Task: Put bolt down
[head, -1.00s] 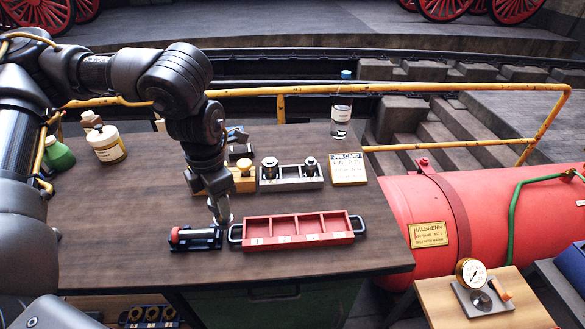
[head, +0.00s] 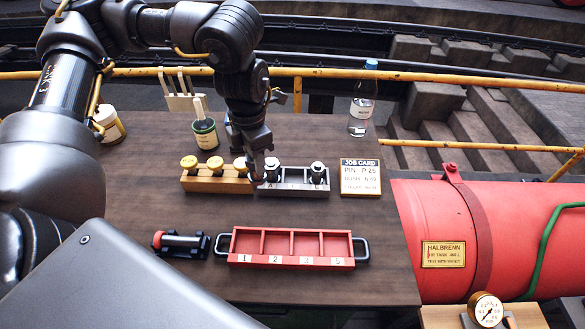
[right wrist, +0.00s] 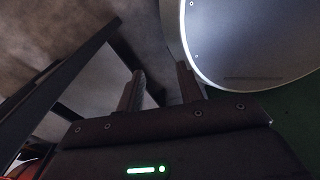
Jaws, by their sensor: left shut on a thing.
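My left gripper (head: 262,178) points down at the left end of a grey metal rack (head: 294,188) in the head view. It is shut on a bolt, mostly hidden by the fingers. A silver bolt head (head: 272,165) shows right beside the fingertips, over the rack's left end; I cannot tell how deep it sits. Another dark-and-silver bolt (head: 317,172) stands upright at the rack's right end. My right gripper (right wrist: 161,88) shows only in the right wrist view, its two fingers apart with nothing seen between them.
A wooden block (head: 215,182) with brass-topped pieces stands left of the rack. In front are a red compartment tray (head: 290,262) and a black cradle (head: 200,246) with a roller. A job card (head: 360,177), bottle (head: 362,100) and green cup (head: 205,134) stand nearby.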

